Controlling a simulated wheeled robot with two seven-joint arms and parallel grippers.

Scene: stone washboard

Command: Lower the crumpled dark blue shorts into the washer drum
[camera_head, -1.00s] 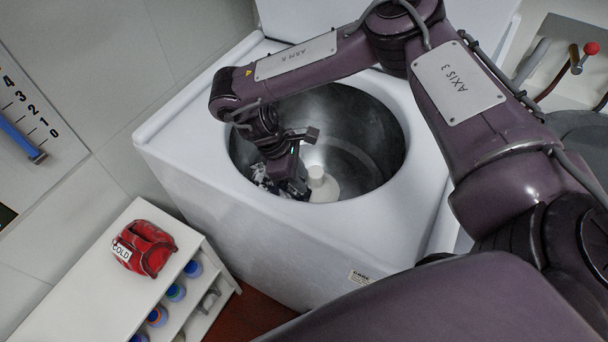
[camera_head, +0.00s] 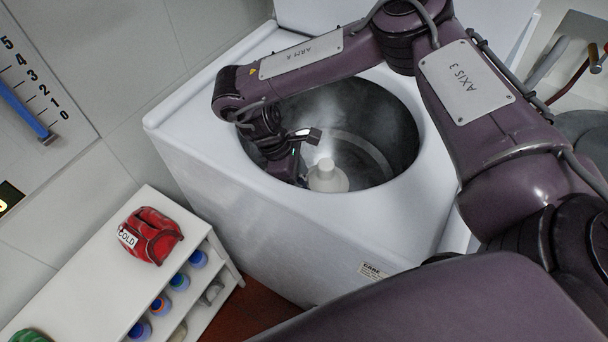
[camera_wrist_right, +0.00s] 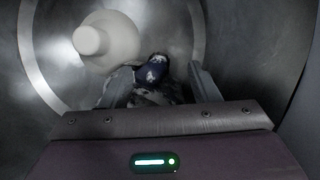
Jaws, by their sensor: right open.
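The washer drum (camera_head: 385,130) is a dark metal tub in the white top-loading washer, with a pale agitator post (camera_head: 326,176) in its middle. My right gripper (camera_head: 297,178) reaches down into the drum, left of the post. In the right wrist view its two fingers (camera_wrist_right: 160,78) stand apart. A dark blue cloth with white patches (camera_wrist_right: 153,70), which looks like the crumpled shorts, lies low in the drum between and just beyond the fingertips. A grey and white mottled cloth lies beside it, partly hidden by the gripper. In the head view the shorts are hidden.
The white washer rim (camera_head: 200,150) surrounds the drum close to my right wrist. A white shelf (camera_head: 85,275) at lower left bears a red bundle (camera_head: 150,236) tagged COLD, with several bottles below. A green item (camera_head: 30,335) shows at the bottom left corner.

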